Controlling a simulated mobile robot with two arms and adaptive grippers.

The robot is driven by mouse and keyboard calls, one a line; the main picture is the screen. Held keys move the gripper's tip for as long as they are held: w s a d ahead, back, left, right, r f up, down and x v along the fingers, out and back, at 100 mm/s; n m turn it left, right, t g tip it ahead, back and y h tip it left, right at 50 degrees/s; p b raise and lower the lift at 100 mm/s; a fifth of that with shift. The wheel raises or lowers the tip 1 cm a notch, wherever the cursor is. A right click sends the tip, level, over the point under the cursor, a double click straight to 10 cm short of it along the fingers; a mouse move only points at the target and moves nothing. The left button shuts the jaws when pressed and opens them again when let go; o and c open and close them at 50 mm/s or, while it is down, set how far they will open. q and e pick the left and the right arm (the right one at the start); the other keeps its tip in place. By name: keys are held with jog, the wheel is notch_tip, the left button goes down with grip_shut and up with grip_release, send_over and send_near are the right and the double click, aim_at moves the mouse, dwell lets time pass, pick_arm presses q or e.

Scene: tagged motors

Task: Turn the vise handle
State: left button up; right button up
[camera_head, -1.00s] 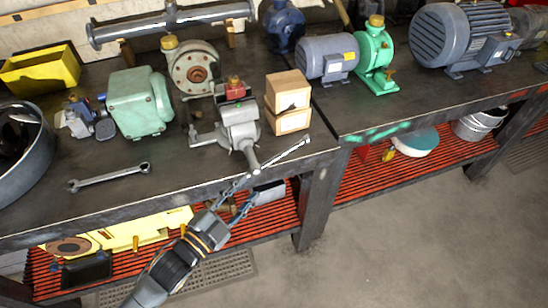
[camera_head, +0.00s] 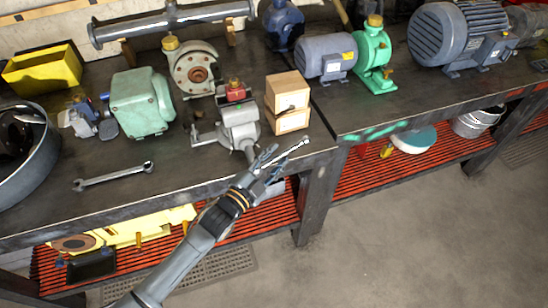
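The grey vise (camera_head: 240,122) stands at the front edge of the dark workbench, its screw end pointing toward me. Its thin metal handle (camera_head: 291,154) slants out to the right, up to a small knob near the bench edge. My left gripper (camera_head: 270,158) comes from below. Its fingers are spread, and they are at the vise's front end, overlapping the inner part of the handle in the picture. I cannot tell whether they touch it. The fingers hide part of the screw end. My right gripper is not in view.
Two wooden blocks (camera_head: 287,104) stand right of the vise. A green motor housing (camera_head: 142,104) and a wrench (camera_head: 113,176) lie to the left. A round flanged pump (camera_head: 195,70) stands behind. The bench front between wrench and vise is clear.

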pick_arm(q)
grip_shut()
